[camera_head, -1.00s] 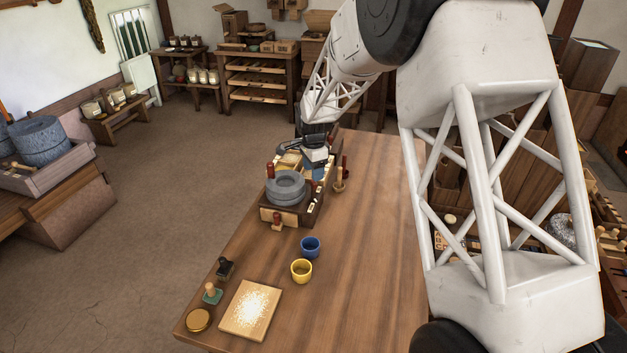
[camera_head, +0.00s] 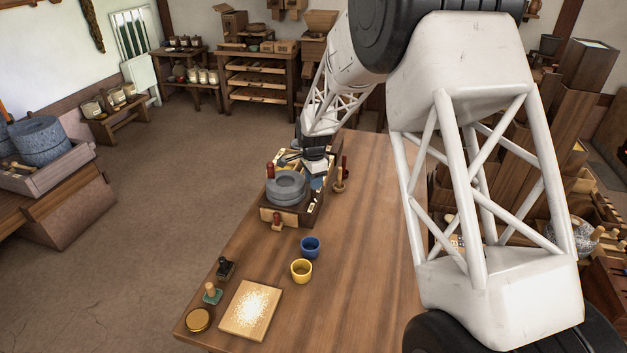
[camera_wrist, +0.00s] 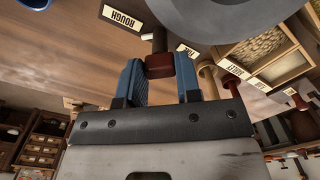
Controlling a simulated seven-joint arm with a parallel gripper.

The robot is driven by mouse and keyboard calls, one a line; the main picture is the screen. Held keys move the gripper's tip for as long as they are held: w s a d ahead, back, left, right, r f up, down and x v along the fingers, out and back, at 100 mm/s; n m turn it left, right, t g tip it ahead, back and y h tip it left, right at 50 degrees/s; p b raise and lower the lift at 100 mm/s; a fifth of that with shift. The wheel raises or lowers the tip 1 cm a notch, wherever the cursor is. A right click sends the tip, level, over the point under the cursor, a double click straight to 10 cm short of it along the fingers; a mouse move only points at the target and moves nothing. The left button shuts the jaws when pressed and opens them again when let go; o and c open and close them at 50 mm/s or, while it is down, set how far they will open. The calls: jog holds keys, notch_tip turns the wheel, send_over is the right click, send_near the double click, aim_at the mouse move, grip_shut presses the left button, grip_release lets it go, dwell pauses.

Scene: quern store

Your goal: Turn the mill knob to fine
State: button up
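The mill (camera_head: 290,210) stands on the wooden table, with round grey stones (camera_head: 286,184) on a dark box. In the wrist view, the dark red mill knob (camera_wrist: 160,66) sits between the blue fingertips of my gripper (camera_wrist: 161,72). A partly hidden label (camera_wrist: 187,50) starting with "FI" is to the right. In the head view, my gripper (camera_head: 314,160) is at the mill's far side, where the knob is hidden.
A blue cup (camera_head: 310,246), a yellow cup (camera_head: 301,270) and a board with pale grain (camera_head: 250,309) are in front. In the wrist view, a compartment of grain (camera_wrist: 258,47) lies right of the knob. The table's right side looks clear.

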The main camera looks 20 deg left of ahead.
jog(key=shift+c, duration=1.2)
jog(key=shift+n, duration=0.5)
jog(key=n, duration=0.3)
jog(key=shift+n, duration=0.4)
jog(key=n, duration=1)
jog(key=shift+n, duration=2.6)
